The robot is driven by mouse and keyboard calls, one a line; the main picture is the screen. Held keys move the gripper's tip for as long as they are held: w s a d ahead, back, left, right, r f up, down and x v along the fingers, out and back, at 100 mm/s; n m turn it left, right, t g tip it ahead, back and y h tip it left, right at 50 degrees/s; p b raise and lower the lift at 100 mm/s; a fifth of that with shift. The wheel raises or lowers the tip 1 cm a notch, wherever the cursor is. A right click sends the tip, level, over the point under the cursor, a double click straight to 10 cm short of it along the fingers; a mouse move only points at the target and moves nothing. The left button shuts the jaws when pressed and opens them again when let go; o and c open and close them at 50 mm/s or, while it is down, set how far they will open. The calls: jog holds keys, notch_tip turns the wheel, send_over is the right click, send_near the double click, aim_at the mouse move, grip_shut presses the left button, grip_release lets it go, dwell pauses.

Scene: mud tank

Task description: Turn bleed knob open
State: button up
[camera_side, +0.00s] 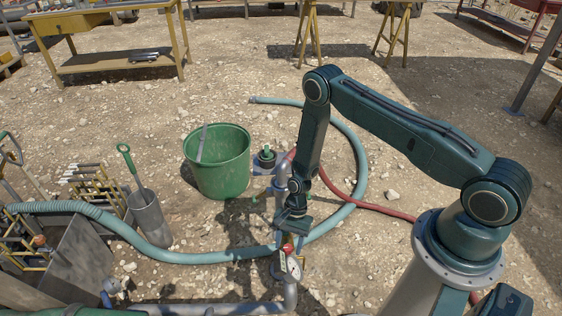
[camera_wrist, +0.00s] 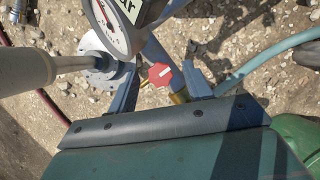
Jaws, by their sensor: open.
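The bleed knob is a small red, many-sided knob (camera_wrist: 160,74) on a brass stem, in the middle of the wrist view. In the side view the red knob (camera_side: 287,249) shows just under my gripper, above the gauge. My gripper (camera_side: 289,236) points down at the pipework. In the wrist view my gripper (camera_wrist: 161,76) is open, with one dark finger to the left of the knob and one to the right. The knob appears between the fingers, with gaps on both sides. I cannot tell the exact height of the fingertips against it.
A grey pipe (camera_side: 281,181) rises behind my gripper. A green bucket (camera_side: 225,178) and a teal hose (camera_side: 205,257) lie nearby on stony ground.

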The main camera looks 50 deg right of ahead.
jog(key=c, duration=1)
jog(key=shift+o, duration=0.2)
jog(key=shift+w+n, duration=0.1)
jog(key=shift+n, duration=0.4)
jog(key=n+g+h, duration=0.1)
jog(key=n, duration=0.2)
jog(key=shift+w+a+n+g, duration=0.1)
jog(key=shift+n+g, duration=0.2)
jog(key=n, duration=0.2)
jog(key=n+g+h, duration=0.1)
jog(key=n, duration=0.1)
jog(key=shift+w+a+n+h, duration=0.1)
jog(key=shift+a+n+h, duration=0.05)
jog(key=shift+n+h, duration=0.15)
jog(key=n, duration=0.2)
jog(key=n+h, duration=0.1)
jog(key=n, duration=0.1)
jog(key=shift+a+h, duration=0.1)
jog(key=shift+h, duration=0.2)
jog(key=n, duration=0.2)
jog(key=n+h, duration=0.1)
jog(key=n, duration=0.1)
jog(key=shift+a+n+h, duration=0.15)
jog(key=shift+n+h, duration=0.15)
jog(key=shift+n, duration=0.1)
